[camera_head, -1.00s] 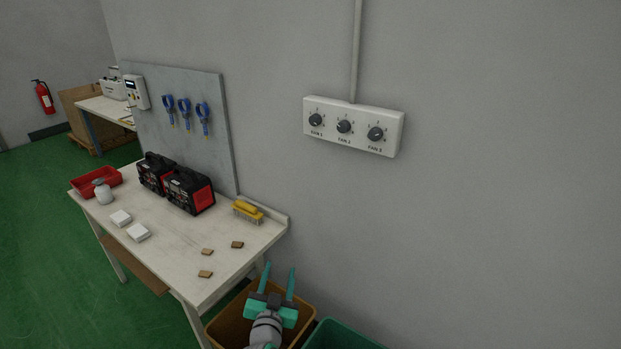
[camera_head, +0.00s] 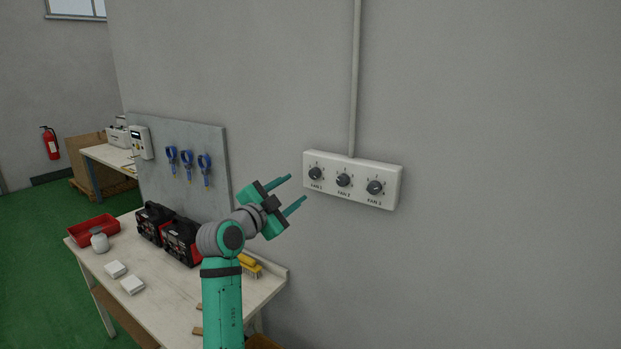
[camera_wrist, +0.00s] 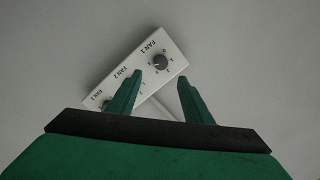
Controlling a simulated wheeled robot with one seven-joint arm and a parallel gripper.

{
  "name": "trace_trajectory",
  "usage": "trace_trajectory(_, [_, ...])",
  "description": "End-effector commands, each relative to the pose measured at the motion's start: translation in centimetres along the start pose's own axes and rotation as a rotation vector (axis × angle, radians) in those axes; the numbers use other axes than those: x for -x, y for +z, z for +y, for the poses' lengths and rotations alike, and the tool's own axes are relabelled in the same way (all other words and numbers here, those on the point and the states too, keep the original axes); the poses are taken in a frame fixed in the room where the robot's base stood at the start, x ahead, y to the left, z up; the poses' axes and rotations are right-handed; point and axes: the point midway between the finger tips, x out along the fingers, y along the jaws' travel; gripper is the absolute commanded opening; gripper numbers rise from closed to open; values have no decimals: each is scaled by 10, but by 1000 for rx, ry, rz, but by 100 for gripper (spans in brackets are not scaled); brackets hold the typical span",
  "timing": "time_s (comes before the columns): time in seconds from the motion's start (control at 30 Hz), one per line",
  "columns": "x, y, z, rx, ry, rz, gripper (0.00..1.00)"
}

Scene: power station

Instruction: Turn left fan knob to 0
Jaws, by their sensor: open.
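A white wall box (camera_head: 352,200) carries three black knobs labelled FAN 1, FAN 2 and FAN 3. The left knob, FAN 1 (camera_head: 316,174), is at the box's left end. The FAN 2 knob (camera_head: 343,180) is in the middle and the FAN 3 knob (camera_head: 375,188) at the right. My gripper (camera_head: 297,192) is open and empty, left of the box and apart from the knobs. In the wrist view the box appears turned over, with the FAN 1 knob (camera_wrist: 160,62) beyond and between my open fingertips (camera_wrist: 173,82). The left finger partly hides the middle of the box there.
A conduit (camera_head: 353,90) runs up the wall from the box. Below left, a workbench (camera_head: 185,298) holds two black-and-red machines, a yellow brush (camera_head: 250,265) and a red tray (camera_head: 93,230). The wall right of the box is clear.

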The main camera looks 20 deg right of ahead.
Motion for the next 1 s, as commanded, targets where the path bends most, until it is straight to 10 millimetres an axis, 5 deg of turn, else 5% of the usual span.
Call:
trace_trajectory(0.17, [-12, -4, -2, -7, 6, 5, 46])
trace_trajectory(0.7, [-96, -4, -2, -5, 4, 4, 46])
trace_trajectory(1.0, [-109, -4, -2, -6, 3, 3, 46])
